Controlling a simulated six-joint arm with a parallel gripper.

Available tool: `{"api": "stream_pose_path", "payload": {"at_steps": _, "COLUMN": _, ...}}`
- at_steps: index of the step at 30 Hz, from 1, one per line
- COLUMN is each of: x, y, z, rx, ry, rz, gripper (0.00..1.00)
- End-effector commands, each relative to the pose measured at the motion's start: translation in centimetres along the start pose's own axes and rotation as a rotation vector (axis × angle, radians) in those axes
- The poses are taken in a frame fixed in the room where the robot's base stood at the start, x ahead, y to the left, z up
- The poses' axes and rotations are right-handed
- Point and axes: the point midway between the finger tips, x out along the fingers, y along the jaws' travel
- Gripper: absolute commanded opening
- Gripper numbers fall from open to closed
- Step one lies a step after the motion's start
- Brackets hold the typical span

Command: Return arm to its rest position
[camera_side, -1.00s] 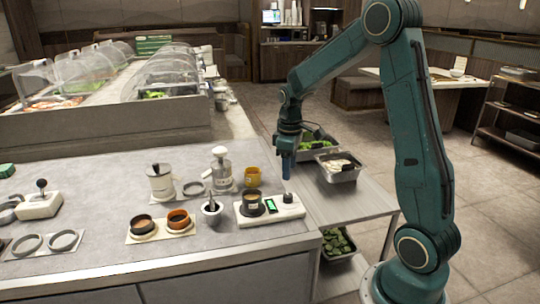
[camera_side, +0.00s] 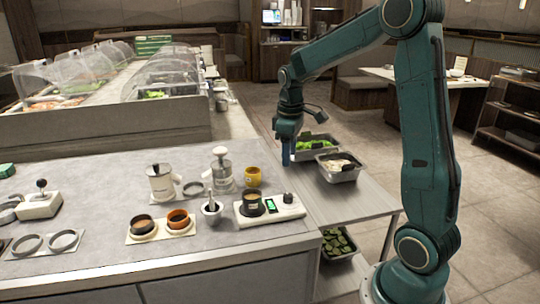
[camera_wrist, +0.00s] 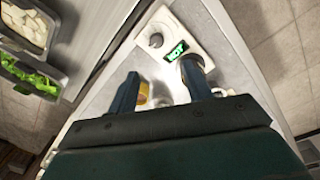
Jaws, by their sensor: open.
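My gripper (camera_side: 285,152) hangs pointing down above the right edge of the counter, by the metal trays on the side shelf. In the wrist view my gripper (camera_wrist: 162,90) has its two fingers apart with nothing held between them. A dark cup (camera_side: 252,202) with brown contents stands on the scale. The yellow cup (camera_side: 253,177) stands behind the scale and is partly hidden by a finger in the wrist view (camera_wrist: 143,91).
Trays of greens (camera_side: 316,155) and pale slices (camera_side: 341,174) sit on the right shelf. The space above the counter is clear.

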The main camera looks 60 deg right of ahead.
Motion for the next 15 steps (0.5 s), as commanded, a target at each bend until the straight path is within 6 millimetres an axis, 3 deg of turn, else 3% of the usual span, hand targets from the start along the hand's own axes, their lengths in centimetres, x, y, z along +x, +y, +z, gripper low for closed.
{"api": "stream_pose_path", "payload": {"at_steps": 5, "x": -2.2, "y": -2.3, "z": 0.4, "rx": 0.015, "ry": 0.039, "rz": 0.022, "gripper": 0.50}}
{"api": "stream_pose_path", "payload": {"at_steps": 15, "x": -6.7, "y": -8.9, "z": 2.9, "rx": 0.069, "ry": 0.157, "rz": 0.059, "gripper": 0.50}}
